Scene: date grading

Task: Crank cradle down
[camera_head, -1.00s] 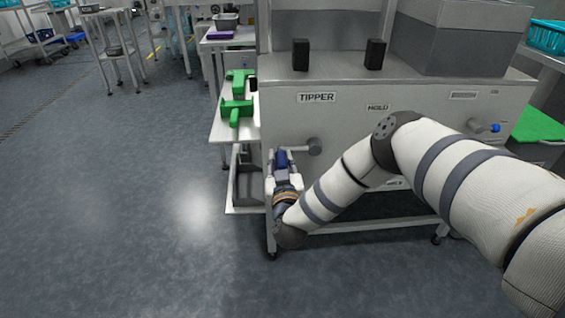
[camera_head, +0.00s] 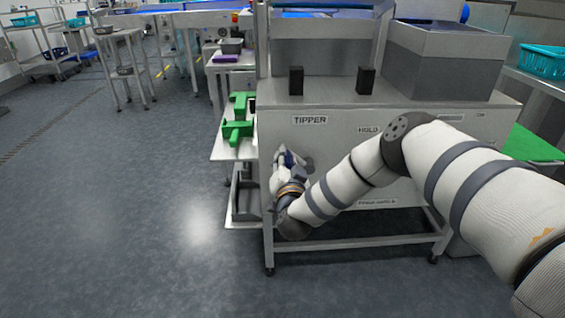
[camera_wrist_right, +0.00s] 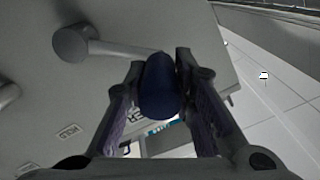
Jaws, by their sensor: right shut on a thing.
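The tipper machine (camera_head: 335,140) is a grey metal cabinet with a TIPPER label on its front. Its crank has a grey hub and arm (camera_wrist_right: 100,46) and a dark blue handle (camera_wrist_right: 160,88). My right gripper (camera_head: 284,160) is at the left part of the cabinet front, shut on the blue handle. In the right wrist view the handle sits between the two fingers of the gripper (camera_wrist_right: 158,95). In the head view the gripper partly hides the crank. The cradle cannot be made out clearly. My left gripper is not in view.
Green parts (camera_head: 238,120) lie on a side shelf left of the cabinet. Two black blocks (camera_head: 296,80) stand on the cabinet ledge. A teal basket (camera_head: 541,62) is at the far right. The floor (camera_head: 130,220) at the left is clear.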

